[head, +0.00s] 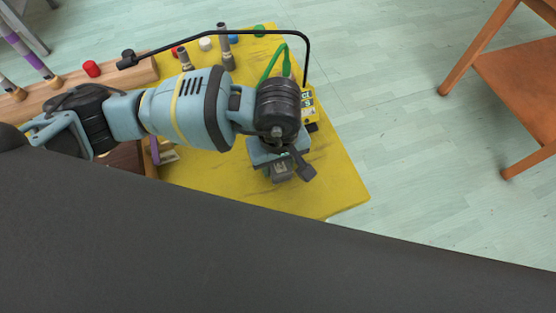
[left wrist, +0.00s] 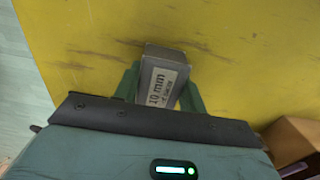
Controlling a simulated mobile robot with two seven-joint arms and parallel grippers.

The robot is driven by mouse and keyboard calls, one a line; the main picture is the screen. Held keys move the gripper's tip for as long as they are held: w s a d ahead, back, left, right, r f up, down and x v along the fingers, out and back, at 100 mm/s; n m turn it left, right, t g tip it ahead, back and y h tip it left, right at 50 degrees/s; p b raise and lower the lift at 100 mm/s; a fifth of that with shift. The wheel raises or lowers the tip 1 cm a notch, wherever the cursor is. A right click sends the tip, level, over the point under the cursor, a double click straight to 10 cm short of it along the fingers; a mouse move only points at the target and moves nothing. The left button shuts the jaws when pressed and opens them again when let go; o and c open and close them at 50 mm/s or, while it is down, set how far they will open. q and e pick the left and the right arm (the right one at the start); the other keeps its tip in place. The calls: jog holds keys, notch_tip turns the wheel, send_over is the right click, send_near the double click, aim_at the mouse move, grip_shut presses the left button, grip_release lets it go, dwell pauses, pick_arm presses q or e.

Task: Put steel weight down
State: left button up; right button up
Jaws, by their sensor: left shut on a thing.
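The steel weight (left wrist: 172,53) is a small grey block with a pale label reading "10 mm" in the left wrist view. It also shows in the head view as a grey block (head: 283,174) under my left wrist. My left gripper (left wrist: 160,92) is shut on it, with a green finger on either side. The block is over the yellow tabletop (head: 335,190), near its front right part. Whether its underside touches the surface I cannot tell. My right gripper is not in view.
A yellow box (head: 307,101) with a green cable stands just behind my left wrist. Metal posts (head: 224,48) and coloured caps stand at the back. A wooden rail (head: 110,78) lies at the left. An orange wooden chair (head: 520,75) is off to the right. The tabletop's right side is clear.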

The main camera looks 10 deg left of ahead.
pick_arm(q)
jog(key=shift+f, duration=0.15)
jog(key=o, duration=1.2)
jog(key=shift+r, duration=0.2)
notch_tip(320, 180, up, 12)
jog(key=shift+f, duration=0.1)
